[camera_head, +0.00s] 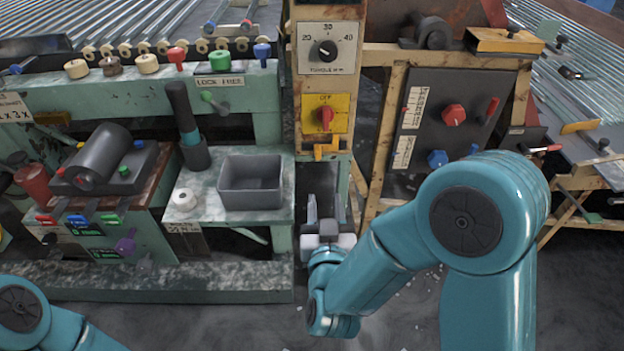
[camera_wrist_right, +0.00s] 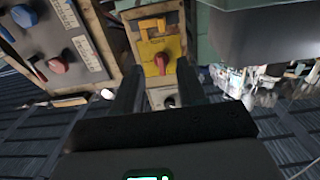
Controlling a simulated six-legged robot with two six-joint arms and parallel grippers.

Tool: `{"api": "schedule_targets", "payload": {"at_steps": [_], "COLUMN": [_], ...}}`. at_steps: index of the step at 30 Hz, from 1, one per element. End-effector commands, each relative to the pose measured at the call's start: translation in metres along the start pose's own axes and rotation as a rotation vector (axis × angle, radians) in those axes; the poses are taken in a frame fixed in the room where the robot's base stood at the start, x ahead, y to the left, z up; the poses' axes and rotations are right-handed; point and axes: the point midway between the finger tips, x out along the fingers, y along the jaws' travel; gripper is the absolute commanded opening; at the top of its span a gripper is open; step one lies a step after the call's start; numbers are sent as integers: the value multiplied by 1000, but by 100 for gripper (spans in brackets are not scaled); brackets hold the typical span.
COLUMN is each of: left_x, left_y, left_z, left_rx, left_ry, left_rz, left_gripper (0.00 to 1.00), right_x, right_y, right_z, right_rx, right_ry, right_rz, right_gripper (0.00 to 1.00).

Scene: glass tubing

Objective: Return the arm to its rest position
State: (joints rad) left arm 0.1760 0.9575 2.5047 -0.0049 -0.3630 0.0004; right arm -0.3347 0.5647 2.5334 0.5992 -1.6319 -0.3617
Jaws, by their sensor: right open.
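My teal right arm comes in from the lower right in the head view. My right gripper (camera_head: 326,210) is open and empty, low in front of the narrow middle post, below the orange latch (camera_head: 326,150). In the right wrist view its two dark fingers (camera_wrist_right: 159,82) stand apart with nothing between them. Beyond them is the yellow plate with a red knob (camera_wrist_right: 160,62), seen upside down; the same red knob (camera_head: 326,117) shows in the head view. Part of my left arm shows at the lower left; its gripper is out of view.
A grey open bin (camera_head: 251,196) and a white roll (camera_head: 184,199) stand on the bench left of the gripper. A dark panel with red and blue knobs (camera_head: 453,114) stands to the right, behind my arm. The floor (camera_head: 230,325) in front is clear.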

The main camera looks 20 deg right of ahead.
Motion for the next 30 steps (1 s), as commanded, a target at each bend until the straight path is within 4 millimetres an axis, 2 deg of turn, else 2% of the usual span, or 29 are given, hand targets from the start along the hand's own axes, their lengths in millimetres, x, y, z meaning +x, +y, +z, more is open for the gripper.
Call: {"api": "schedule_targets", "payload": {"at_steps": [5, 8, 11, 12, 14, 15, 17, 18, 21, 24, 27, 30], "left_x": [0, 0, 0, 0, 0, 0, 0, 0, 0, 0, 0, 0], "left_y": [0, 0, 0, 0, 0, 0, 0, 0, 0, 0, 0, 0], "left_z": [0, 0, 0, 0, 0, 0, 0, 0, 0, 0, 0, 0], "left_rx": [0, 0, 0, 0, 0, 0, 0, 0, 0, 0, 0, 0], "left_ry": [0, 0, 0, 0, 0, 0, 0, 0, 0, 0, 0, 0], "left_rz": [0, 0, 0, 0, 0, 0, 0, 0, 0, 0, 0, 0], "left_gripper": [43, 43, 43, 43, 43, 43, 43, 43, 43, 43, 43, 43], "right_x": [1, 8, 13, 12, 3, -7, -28, -45, -92, -135, -171, -205], "right_y": [3, 23, 57, 64, 67, 66, 61, 55, 40, 24, 14, 12], "right_z": [2, 21, 76, 107, 157, 189, 231, 254, 297, 317, 322, 323], "right_rx": [-1, -21, -68, -74, -53, -28, 17, 47, 114, 153, 168, 180], "right_ry": [-3, -45, -163, -251, -410, -523, -690, -798, -1046, -1253, -1420, -1585], "right_rz": [8, 57, 117, 105, 60, 22, -38, -79, -177, -268, -340, -369], "right_gripper": [40, 40, 40, 40, 40, 40, 40, 40, 40, 40, 40, 40]}}
